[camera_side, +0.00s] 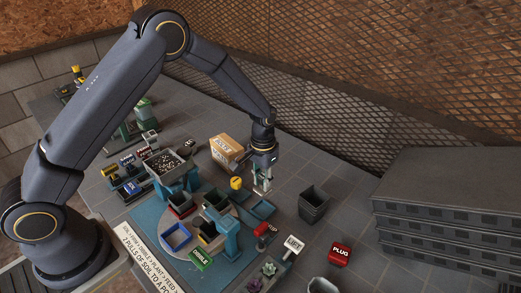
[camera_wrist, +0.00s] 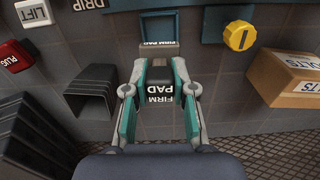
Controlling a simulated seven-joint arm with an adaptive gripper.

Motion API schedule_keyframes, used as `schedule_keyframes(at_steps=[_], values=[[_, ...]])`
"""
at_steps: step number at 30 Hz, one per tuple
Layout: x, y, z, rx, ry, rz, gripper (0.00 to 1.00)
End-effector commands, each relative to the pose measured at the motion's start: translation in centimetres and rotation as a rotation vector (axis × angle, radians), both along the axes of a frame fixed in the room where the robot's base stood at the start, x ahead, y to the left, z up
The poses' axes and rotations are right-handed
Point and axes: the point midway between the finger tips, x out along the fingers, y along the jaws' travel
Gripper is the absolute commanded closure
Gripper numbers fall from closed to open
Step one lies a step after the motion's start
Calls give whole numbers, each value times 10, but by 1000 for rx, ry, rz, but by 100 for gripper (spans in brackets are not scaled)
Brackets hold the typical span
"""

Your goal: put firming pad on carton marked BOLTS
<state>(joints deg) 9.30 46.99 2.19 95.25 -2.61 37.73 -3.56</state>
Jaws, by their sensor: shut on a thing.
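The carton marked BOLTS (camera_side: 224,149) is a tan box on the grey table, behind and left of my gripper in the side view. In the wrist view the carton (camera_wrist: 295,95) is at the right edge. My gripper (camera_side: 262,187) points down. In the wrist view my gripper (camera_wrist: 160,72) is shut on the dark firming pad (camera_wrist: 160,93), lettered FIRM PAD, between its teal fingers. The pad's underside is hidden. A blue tray labelled FIRM PAD (camera_wrist: 158,45) lies just beyond the fingertips and looks empty.
A yellow knob (camera_wrist: 240,36) stands between the tray and the carton. Dark stacked pots (camera_wrist: 92,93) stand left of my gripper. A red PLUG block (camera_side: 340,254) and a white LIFT block (camera_side: 293,244) are nearby. Grey stacked crates (camera_side: 450,205) fill the right.

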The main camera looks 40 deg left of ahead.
Motion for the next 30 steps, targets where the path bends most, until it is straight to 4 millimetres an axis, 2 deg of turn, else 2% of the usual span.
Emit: schedule_keyframes(at_steps=[3, 5, 8, 12, 18, 21, 26, 30], values=[[-15, 4, 6, 0, 2, -78, 100], [-21, 15, 14, 0, -1, -114, 100], [-31, 40, 33, 0, -2, -144, 100], [-46, 85, 66, 1, -5, -145, 100], [-72, 152, 112, 2, -4, -57, 100], [-78, 172, 126, 1, -1, -3, 100], [-74, 188, 130, 0, 2, 36, 100], [-45, 197, 116, -1, 3, 39, 100]])
